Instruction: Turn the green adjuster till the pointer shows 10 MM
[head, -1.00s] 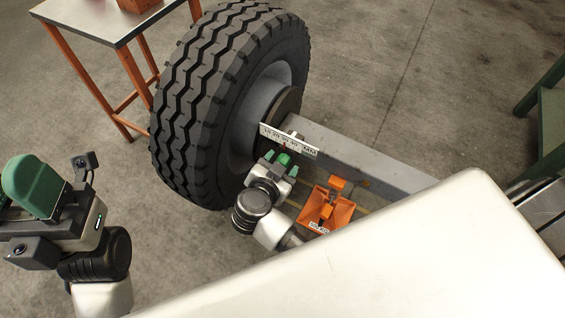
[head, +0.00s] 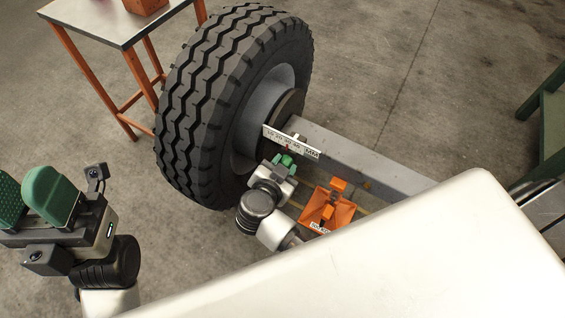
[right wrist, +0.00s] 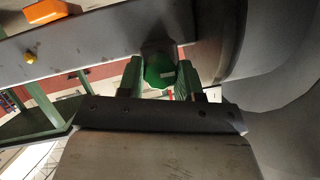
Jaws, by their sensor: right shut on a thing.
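The green adjuster (right wrist: 158,70) sits between the two green fingers of my right gripper (right wrist: 162,80) in the right wrist view; it is a rounded knob with a small pale mark. In the head view my right gripper (head: 284,163) is shut on it, beside the wheel hub under the white scale strip (head: 300,146). The strip carries printed numbers and MM at its right end. A small red pointer (head: 287,149) shows at its lower edge; its exact reading is too small to tell. My left gripper (head: 27,200) is open and empty at the far left.
A large black tyre (head: 195,110) stands left of the grey beam (head: 370,160). An orange bracket-like part (head: 342,212) lies right of my right wrist. An orange-legged table (head: 95,22) stands at the back left, and a green frame (head: 545,125) at the right edge. Open floor lies behind the beam.

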